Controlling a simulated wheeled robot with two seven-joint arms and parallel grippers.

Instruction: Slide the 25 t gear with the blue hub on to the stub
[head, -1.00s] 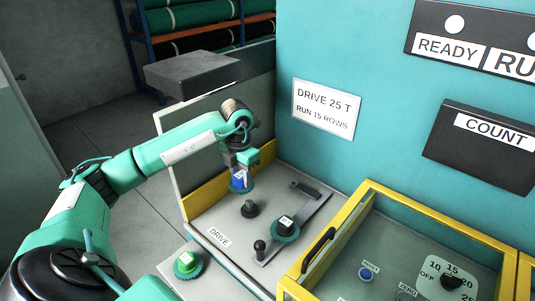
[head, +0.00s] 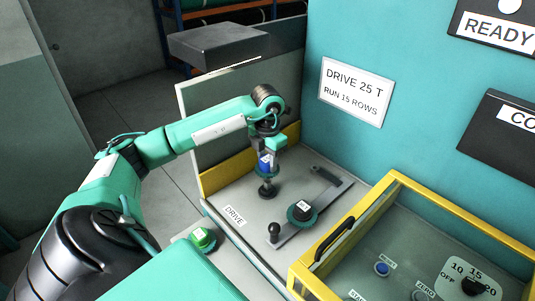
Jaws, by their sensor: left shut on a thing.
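The gear with the blue hub (head: 265,166) is held in my left gripper (head: 266,156), which is shut on the hub. The gear's teal toothed rim faces down. The dark stub (head: 268,190) stands on the grey drive plate right below the gear and nearly in line with it. I cannot tell whether the gear touches the stub's top. My right gripper is out of view.
A green-hubbed gear (head: 202,238) rests at front left. A yellow-framed guard (head: 345,225) stands at right.

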